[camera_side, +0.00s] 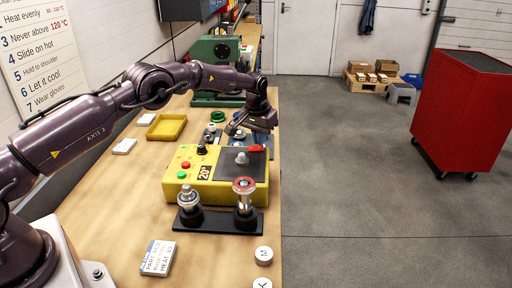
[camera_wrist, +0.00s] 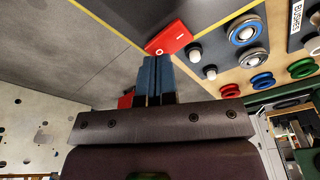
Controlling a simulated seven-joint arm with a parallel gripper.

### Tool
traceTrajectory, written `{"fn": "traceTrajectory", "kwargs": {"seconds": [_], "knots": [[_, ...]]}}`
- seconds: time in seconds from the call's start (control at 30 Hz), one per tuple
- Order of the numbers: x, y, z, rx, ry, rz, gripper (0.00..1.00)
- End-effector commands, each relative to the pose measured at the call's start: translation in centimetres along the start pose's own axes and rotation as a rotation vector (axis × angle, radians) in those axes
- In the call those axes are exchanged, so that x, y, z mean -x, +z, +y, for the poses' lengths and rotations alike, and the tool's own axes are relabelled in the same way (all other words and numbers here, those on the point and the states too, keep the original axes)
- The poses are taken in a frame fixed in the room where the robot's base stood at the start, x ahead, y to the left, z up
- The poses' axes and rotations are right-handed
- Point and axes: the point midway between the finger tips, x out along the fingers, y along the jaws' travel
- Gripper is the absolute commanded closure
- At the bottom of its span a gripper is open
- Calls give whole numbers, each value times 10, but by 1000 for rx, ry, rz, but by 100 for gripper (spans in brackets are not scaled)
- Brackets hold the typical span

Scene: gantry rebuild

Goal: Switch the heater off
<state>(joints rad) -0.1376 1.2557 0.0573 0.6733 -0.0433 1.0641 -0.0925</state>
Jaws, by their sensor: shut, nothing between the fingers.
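The heater (camera_side: 217,190) is a yellow box on the bench with a dark top plate, a red and a green button, a black knob and a display reading about 20. Its red rocker switch (camera_side: 256,148) is at the far right corner. In the wrist view the switch (camera_wrist: 170,38) shows an O at the end nearer my fingers and a line mark at the other end. My gripper (camera_side: 262,141) points down at the switch. Its blue fingers (camera_wrist: 153,62) are together and empty, with tips right at the O end; whether they touch it I cannot tell.
A dark stand (camera_side: 218,220) with two metal parts sits in front of the heater. A yellow tray (camera_side: 166,128) and a green machine (camera_side: 215,50) stand farther back. Several rings (camera_wrist: 262,81) lie near my gripper.

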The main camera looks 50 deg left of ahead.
Motion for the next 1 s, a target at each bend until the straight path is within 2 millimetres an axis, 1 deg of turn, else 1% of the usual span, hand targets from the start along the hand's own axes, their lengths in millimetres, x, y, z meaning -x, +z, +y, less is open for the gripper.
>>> {"fn": "traceTrajectory", "kwargs": {"seconds": [1.0], "knots": [[-15, 3, 0, 0, 0, -1, 100]]}}
